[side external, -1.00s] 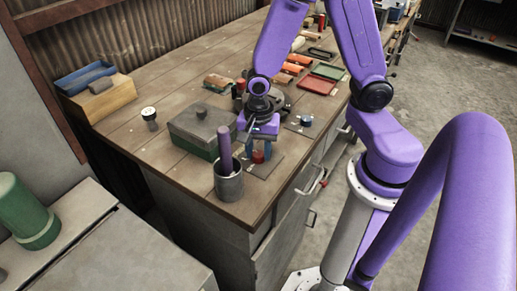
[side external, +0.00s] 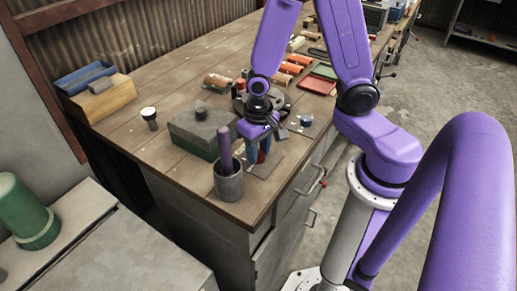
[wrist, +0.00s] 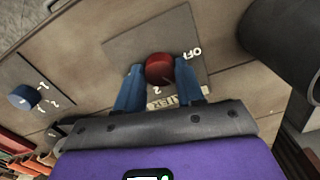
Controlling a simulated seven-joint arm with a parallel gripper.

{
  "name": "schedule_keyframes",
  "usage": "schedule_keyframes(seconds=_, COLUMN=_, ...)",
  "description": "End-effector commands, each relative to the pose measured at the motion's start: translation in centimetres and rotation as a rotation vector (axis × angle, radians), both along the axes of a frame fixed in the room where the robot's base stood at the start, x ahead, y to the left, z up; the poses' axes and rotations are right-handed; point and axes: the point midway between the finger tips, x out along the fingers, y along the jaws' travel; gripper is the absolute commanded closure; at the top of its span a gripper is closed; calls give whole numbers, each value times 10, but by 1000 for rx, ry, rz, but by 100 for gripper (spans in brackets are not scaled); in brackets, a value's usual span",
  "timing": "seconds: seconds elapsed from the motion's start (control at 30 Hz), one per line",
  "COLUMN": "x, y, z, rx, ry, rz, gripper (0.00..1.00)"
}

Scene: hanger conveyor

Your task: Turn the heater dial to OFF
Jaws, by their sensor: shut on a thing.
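The heater dial (wrist: 159,66) is a round red knob on a grey plate (wrist: 203,22) lettered OFF, with a 2 and a partly covered name label (wrist: 166,103). My gripper (wrist: 158,76) is shut on the knob from above, one blue finger on each side. In the side external view my gripper (side external: 257,150) points down at the plate (side external: 266,164) near the bench's front edge, and the knob (side external: 262,156) is mostly hidden by the fingers. I cannot make out which mark the knob points to.
A grey cup (side external: 229,184) with a purple rod stands close beside my gripper. A grey-lidded green box (side external: 200,130) is behind it. A second, blue dial (wrist: 25,97) sits on its own plate nearby.

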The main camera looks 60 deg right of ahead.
Motion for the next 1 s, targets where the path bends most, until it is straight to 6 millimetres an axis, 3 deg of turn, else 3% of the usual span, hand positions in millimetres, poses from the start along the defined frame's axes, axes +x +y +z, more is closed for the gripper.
schedule_keyframes(seconds=1.0, x=1, y=0, z=0, rx=1, ry=-4, rz=889, gripper=93)
